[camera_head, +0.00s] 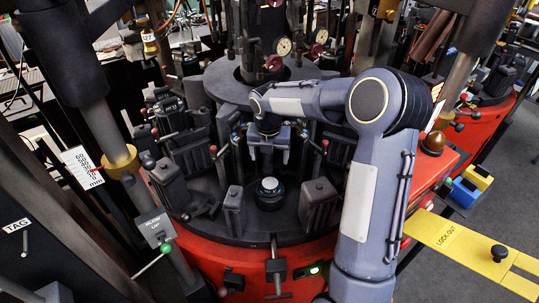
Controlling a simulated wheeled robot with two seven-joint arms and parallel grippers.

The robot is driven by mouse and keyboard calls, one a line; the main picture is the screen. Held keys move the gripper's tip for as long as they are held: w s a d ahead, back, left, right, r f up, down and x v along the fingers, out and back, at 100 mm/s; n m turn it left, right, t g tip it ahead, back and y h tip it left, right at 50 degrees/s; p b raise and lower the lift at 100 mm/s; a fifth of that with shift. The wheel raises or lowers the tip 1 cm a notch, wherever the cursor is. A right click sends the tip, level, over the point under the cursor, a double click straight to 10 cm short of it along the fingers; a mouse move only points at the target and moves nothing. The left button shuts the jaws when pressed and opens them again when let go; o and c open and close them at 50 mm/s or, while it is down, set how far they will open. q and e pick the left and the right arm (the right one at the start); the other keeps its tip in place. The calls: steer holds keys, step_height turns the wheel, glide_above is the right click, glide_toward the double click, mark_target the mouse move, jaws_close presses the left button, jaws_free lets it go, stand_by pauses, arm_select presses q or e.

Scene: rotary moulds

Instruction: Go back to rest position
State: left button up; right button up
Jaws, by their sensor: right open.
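My right arm (368,190) rises from the lower right, bends at its elbow and reaches left over the round machine. My right gripper (268,165) hangs at its end, pointing down, with its jaws open and nothing seen between them. It is above a round dark piece with a pale top (269,187) in the middle of the machine's dark table; the two look apart, though the exact gap is hard to tell. My left gripper does not show.
Dark mould blocks (319,203) stand around the table on the red machine base (215,258). Thick dark columns and a lever with a green knob (165,248) are at the left. A yellow lock-out bar (450,239) and a blue-and-yellow box (470,186) are at the right.

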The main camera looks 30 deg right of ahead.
step_height(320, 180, up, 2)
steer(key=shift+r+p, duration=0.1)
steer(key=shift+p, duration=0.5)
steer(key=s+a+r+m+t+y+b, duration=0.15)
steer(key=s+r+m, duration=0.25)
steer(key=s+m, duration=0.4)
steer(key=s+a+r+m+t+y, duration=0.1)
steer(key=s+a+r+m, duration=0.25)
steer(key=s+m, duration=0.4)
steer(key=s+a+f+m+t+y+b, duration=0.1)
steer(key=s+a+m, duration=0.5)
steer(key=s+m, duration=0.7)
steer(key=shift+f+m+t+y, duration=0.55)
steer(key=shift+m, duration=0.2)
